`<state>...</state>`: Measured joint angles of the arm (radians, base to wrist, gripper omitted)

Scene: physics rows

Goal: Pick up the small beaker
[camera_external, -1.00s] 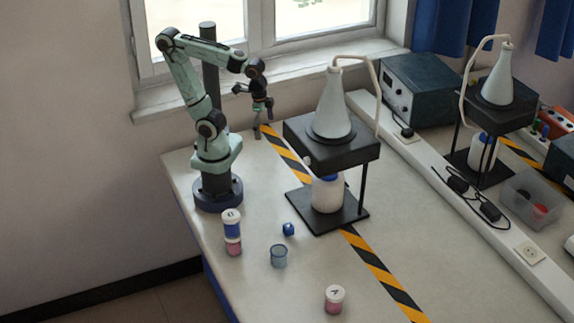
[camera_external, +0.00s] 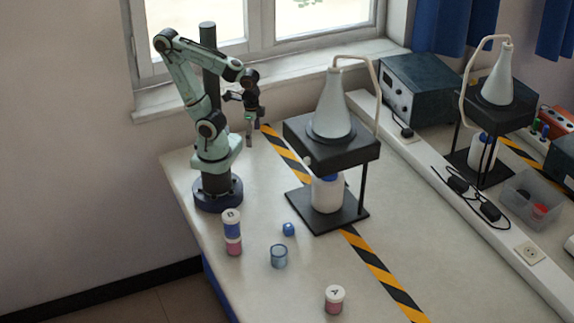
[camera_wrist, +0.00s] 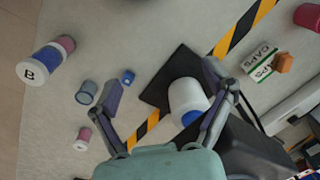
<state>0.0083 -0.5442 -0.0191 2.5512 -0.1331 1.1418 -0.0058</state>
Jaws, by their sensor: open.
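The small beaker (camera_external: 279,256) is a clear bluish cup standing upright on the front part of the bench. It also shows in the wrist view (camera_wrist: 86,92), left of my gripper's left finger. My gripper (camera_external: 249,134) hangs above the far part of the bench, well away from the beaker. In the wrist view my gripper (camera_wrist: 168,122) has its two fingers spread wide. Nothing is held between them; the white bottle shows beyond, in the gap.
A blue cube (camera_external: 289,229) lies just behind the beaker. Stacked jars (camera_external: 232,232) stand left of it, and a pink jar marked A (camera_external: 334,299) stands to the right. A black stand with flask (camera_external: 331,140) and white bottle (camera_external: 327,194) is an obstacle on the right.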

